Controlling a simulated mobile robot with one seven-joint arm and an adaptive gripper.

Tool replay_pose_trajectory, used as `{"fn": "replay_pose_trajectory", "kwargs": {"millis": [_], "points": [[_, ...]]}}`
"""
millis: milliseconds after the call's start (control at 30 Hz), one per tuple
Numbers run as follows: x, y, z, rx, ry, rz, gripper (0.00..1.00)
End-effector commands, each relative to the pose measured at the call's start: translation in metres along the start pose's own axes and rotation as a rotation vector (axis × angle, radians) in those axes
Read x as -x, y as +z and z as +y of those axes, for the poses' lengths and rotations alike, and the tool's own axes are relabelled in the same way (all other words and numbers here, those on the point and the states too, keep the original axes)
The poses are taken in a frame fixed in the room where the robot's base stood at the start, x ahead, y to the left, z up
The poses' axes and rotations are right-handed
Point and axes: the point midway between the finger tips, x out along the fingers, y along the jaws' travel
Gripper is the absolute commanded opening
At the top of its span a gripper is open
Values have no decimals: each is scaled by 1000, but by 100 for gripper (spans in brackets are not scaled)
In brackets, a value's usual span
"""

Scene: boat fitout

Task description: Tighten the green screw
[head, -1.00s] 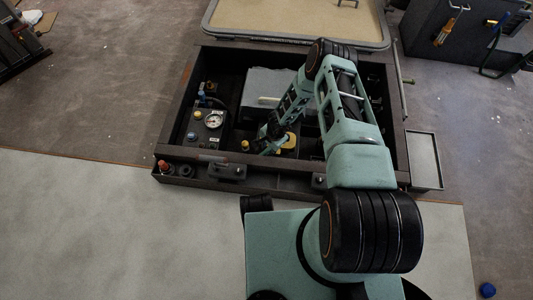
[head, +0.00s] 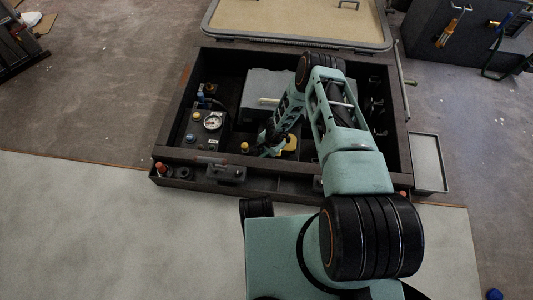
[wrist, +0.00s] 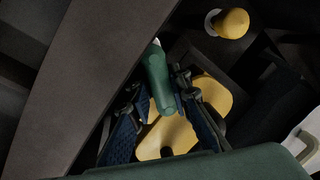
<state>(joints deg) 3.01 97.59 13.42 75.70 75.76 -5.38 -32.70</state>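My gripper (wrist: 162,100) reaches down into the dark open-topped box, seen between its two dark, blue-padded fingers in the wrist view. A dark green, bottle-shaped piece with a pale end (wrist: 158,76) lies between the fingers; I cannot tell for sure that it is the green screw. The fingers are close on both sides of it, but contact is not clear. Behind it is a yellow plate-like part (wrist: 207,95), which also shows in the head view (head: 290,143). In the head view my arm hides much of this spot, and no green screw can be made out there.
The box's dark front wall (head: 275,182) runs close by. A yellow knob (wrist: 231,22) on a pale collar stands near the fingers. Left in the box is a panel with a gauge (head: 212,122) and a blue knob (head: 190,138). A grey block (head: 258,85) stands behind.

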Motion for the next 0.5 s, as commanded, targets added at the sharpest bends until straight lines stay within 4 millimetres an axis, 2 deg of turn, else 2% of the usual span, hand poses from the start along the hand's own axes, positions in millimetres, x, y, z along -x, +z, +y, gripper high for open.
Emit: {"fn": "replay_pose_trajectory", "kwargs": {"millis": [233, 500], "points": [[2, 1, -1, -51, -1, 7, 0], [2, 1, 0, -252, -1, 48, 0]]}}
